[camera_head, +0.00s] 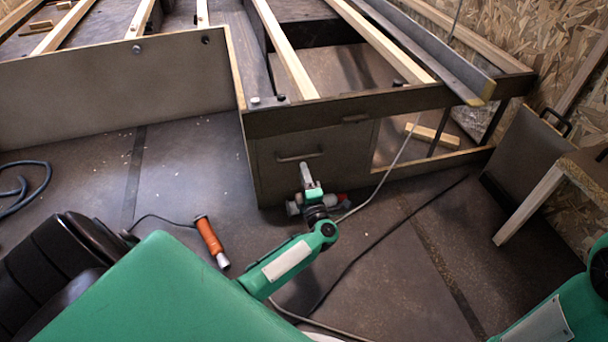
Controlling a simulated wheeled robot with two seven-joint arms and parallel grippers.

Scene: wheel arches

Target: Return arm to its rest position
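My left arm is green and reaches from the bottom left to the middle of the view. Its gripper (307,176) is in front of the wooden cabinet front (275,165), close to the handle (300,157). The fingertips are small and overlap the panel, so I cannot tell whether they are open or shut, or whether they touch it. My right arm (560,310) shows only in part at the bottom right corner; its gripper is out of view.
A wooden slatted frame (285,50) stands above the cabinet. An orange-handled corded tool (209,239) lies on the floor. A red-ended object (343,200) lies beside my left wrist. Cables cross the floor (390,270). A wooden-legged piece (530,205) stands at right.

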